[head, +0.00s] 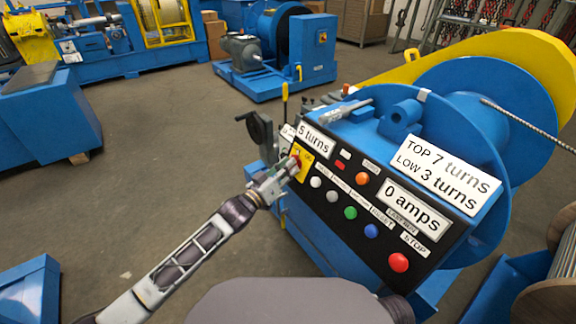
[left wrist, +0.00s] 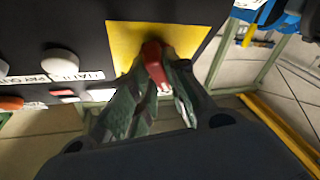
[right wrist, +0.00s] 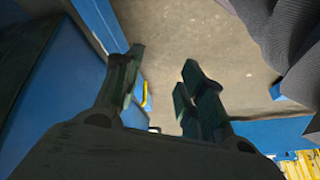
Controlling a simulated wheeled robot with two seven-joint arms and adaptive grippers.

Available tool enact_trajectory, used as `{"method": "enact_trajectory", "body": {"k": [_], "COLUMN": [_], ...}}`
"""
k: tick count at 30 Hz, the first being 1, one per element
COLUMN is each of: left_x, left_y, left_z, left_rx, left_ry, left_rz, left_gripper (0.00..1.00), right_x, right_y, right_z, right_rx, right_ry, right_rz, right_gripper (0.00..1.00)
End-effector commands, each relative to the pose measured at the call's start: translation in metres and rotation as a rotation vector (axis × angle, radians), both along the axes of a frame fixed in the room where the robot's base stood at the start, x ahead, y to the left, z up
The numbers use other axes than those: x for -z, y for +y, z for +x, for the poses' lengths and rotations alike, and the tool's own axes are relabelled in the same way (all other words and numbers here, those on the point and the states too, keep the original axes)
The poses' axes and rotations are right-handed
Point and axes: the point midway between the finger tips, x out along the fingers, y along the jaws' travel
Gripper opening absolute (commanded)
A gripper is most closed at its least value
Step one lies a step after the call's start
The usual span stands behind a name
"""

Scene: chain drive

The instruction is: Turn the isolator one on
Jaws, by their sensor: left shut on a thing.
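The isolator is a red handle (left wrist: 154,62) on a yellow plate (left wrist: 125,42), at the left end of the black control panel (head: 330,206). In the head view the yellow plate (head: 304,166) shows beside my left gripper (head: 285,173). My left gripper (left wrist: 158,85) is shut on the red handle, with a finger on each side of it. The handle's on or off marking is not readable. My right gripper (right wrist: 160,85) is open and empty, its fingers apart over the floor beside blue machinery.
The panel carries several buttons, including a green one (head: 350,212) and a red stop button (head: 398,262). Signs read "5 turns" (head: 314,140) and "0 amps" (head: 412,208). A large blue reel (head: 490,110) stands behind. A hand crank (head: 258,130) is left of the panel.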

Motion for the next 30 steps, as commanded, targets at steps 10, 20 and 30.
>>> {"method": "enact_trajectory", "body": {"k": [10, 20, 30], "left_x": [-0.001, -0.001, 0.0], "left_y": [0.003, 0.005, 0.006], "left_z": [0.004, 0.006, 0.008], "left_rx": [0.106, 0.208, 0.32], "left_ry": [-0.174, -0.34, -0.519], "left_rz": [0.131, 0.251, 0.381], "left_gripper": [0.0, 0.0, 0.0], "right_x": [-0.028, -0.048, -0.064], "right_y": [-0.008, -0.015, -0.022], "right_z": [-0.004, -0.008, -0.015], "right_rx": [-0.011, -0.015, -0.016], "right_ry": [0.039, 0.07, 0.109], "right_rz": [-0.045, -0.078, -0.109], "right_gripper": [0.4, 0.4, 0.4]}}
